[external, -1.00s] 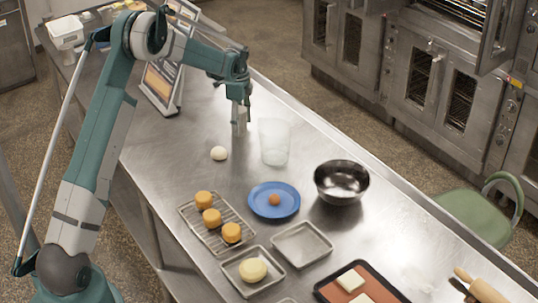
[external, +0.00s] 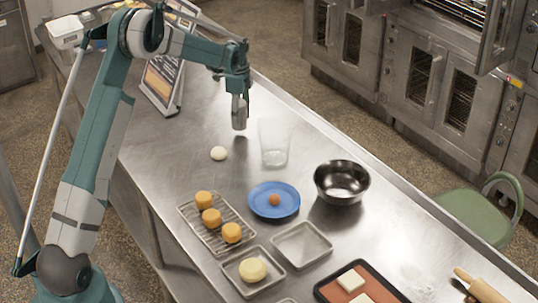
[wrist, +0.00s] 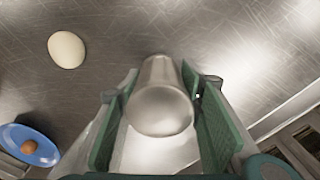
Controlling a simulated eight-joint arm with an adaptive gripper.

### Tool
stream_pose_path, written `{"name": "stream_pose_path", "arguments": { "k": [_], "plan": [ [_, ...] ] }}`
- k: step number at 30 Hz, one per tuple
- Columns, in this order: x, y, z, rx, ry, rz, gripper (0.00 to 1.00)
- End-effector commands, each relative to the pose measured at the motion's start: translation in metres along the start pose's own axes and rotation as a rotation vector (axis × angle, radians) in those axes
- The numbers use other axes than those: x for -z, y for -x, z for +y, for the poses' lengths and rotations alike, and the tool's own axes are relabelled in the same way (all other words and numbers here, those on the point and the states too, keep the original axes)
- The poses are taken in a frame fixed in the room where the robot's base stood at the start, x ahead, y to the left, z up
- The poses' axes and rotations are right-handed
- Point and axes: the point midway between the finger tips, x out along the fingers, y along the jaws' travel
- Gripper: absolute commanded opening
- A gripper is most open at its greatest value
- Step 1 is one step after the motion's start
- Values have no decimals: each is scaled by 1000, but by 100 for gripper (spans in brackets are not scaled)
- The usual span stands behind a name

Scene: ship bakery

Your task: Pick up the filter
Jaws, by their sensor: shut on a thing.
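The filter is a small silvery metal cylinder with a rounded end, seen in the wrist view (wrist: 160,108) between the two green finger pads. In the external view the filter (external: 239,117) hangs below my gripper (external: 238,100), roughly upright, near the clear glass. My gripper, also in the wrist view (wrist: 160,85), is shut on the filter. The fingers hide part of its sides. Its lower end looks clear of the steel table in the external view.
A clear glass (external: 273,143) stands just right of the filter, with an egg (external: 218,153) in front. A blue plate (external: 273,206), a dark bowl (external: 341,188), and a rack (external: 188,217) of orange cakes are nearer. A tablet stand (external: 166,85) is behind left.

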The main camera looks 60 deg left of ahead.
Motion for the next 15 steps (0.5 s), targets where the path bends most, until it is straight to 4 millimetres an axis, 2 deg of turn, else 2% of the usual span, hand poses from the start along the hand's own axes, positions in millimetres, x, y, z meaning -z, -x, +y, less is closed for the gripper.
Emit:
{"name": "stream_pose_path", "arguments": {
  "k": [9, 15],
  "plan": [
    [0, 48, 0, 0, 0, 0, 20],
    [0, 66, 0, 0, 0, 0, 20]
  ]
}}
